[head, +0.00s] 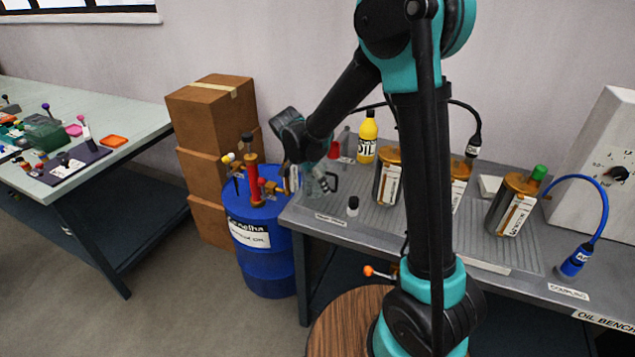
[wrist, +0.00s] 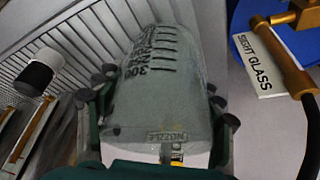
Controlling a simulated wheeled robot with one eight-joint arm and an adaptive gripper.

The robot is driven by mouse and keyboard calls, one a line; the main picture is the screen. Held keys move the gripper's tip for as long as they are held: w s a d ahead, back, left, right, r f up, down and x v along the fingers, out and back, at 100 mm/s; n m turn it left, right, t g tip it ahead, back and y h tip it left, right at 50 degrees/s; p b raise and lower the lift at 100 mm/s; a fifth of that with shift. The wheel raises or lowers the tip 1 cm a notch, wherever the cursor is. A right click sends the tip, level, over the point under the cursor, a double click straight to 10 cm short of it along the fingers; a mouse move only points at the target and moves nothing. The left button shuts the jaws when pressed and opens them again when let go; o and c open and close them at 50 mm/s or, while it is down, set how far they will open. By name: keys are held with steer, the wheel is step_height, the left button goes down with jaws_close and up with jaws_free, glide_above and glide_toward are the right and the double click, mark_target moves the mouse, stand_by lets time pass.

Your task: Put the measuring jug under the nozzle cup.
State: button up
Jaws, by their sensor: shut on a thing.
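The measuring jug (head: 317,182) is a clear, greyish vessel with a dark handle, at the bench's left end in the head view. In the wrist view the jug (wrist: 155,85) fills the middle, with black scale marks on its wall. My gripper (wrist: 160,108) is shut on it, with a finger at each side. In the head view my gripper (head: 303,178) is at the jug's left side, partly hidden by the arm. A NOZZLE label (wrist: 168,135) shows through or beside the jug. A red piece (head: 334,149) is just behind the jug; I cannot tell whether it is the nozzle cup.
A blue drum (head: 262,245) with a red pump (head: 254,183) stands left of the bench. A small black-capped bottle (head: 352,207) is right of the jug. The yellow oil bottle (head: 367,140) and a metal canister (head: 387,180) stand farther right. A SIGHT GLASS label (wrist: 256,62) is near the drum.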

steer(key=o, duration=1.3)
steer(key=shift+f, duration=0.1)
steer(key=v, duration=1.2)
